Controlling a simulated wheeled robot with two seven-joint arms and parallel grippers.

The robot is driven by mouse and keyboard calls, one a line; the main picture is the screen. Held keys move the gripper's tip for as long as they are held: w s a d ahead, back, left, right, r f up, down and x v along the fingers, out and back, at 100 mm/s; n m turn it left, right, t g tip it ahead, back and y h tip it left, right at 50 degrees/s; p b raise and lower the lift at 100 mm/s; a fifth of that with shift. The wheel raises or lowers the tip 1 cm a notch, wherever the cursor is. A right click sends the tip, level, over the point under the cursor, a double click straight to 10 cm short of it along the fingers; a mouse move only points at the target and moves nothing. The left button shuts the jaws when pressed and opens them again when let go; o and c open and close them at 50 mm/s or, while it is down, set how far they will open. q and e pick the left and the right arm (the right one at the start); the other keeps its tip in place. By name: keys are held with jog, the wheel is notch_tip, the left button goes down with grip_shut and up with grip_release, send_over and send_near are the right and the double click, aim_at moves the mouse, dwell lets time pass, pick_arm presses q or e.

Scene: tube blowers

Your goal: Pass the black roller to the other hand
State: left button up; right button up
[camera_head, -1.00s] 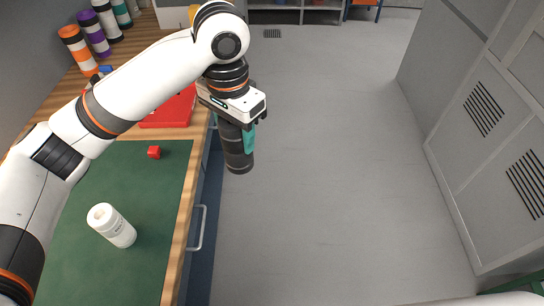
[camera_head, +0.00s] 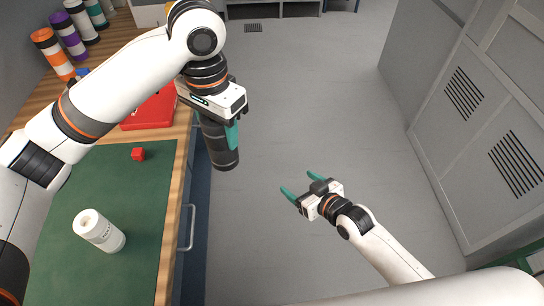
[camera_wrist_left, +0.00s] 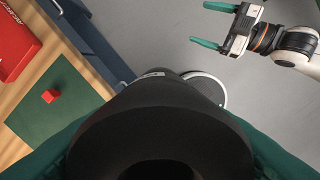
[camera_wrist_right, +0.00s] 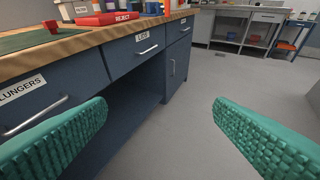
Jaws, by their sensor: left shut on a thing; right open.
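The black roller (camera_head: 219,145) hangs below my left gripper (camera_head: 230,128), which is shut on it beside the bench's front edge. In the left wrist view the roller (camera_wrist_left: 160,125) fills the lower middle, large and dark. My right gripper (camera_head: 302,186) is open and empty over the floor, to the right of the roller and apart from it. It also shows at the upper right of the left wrist view (camera_wrist_left: 220,25). In the right wrist view its two teal fingers are spread wide with nothing between them, and the roller is not seen there.
A red bin (camera_head: 150,110) sits behind. The bench front has drawers with handles (camera_wrist_right: 38,115). The floor between bench and grey cabinets (camera_head: 460,120) is clear.

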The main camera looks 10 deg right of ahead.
jog(key=s+a+r+n+t+y, duration=0.1)
jog(key=a+r+y, duration=0.15)
jog(key=r, duration=0.45)
jog(key=s+a+r+n+y, duration=0.1)
jog(key=s+a+r, duration=0.15)
jog(key=r, duration=0.55)
jog(key=n+g+y, duration=0.1)
jog(key=n+y, duration=0.2)
jog(key=y, duration=0.1)
send_near(215, 131)
notch_tip(215, 131, down, 3)
jog(key=w, duration=0.1)
jog(key=x, duration=1.1)
jog(key=shift+w+d, duration=0.1)
jog(key=shift+w, duration=0.3)
jog(key=c, duration=1.1)
pick_arm(q)
jog(key=o, duration=1.2)
pick_arm(e)
jog(key=shift+r, duration=0.1)
jog(key=shift+c, duration=0.7)
pick_arm(q)
notch_tip(215, 131, up, 12)
jog(key=shift+r, duration=0.1)
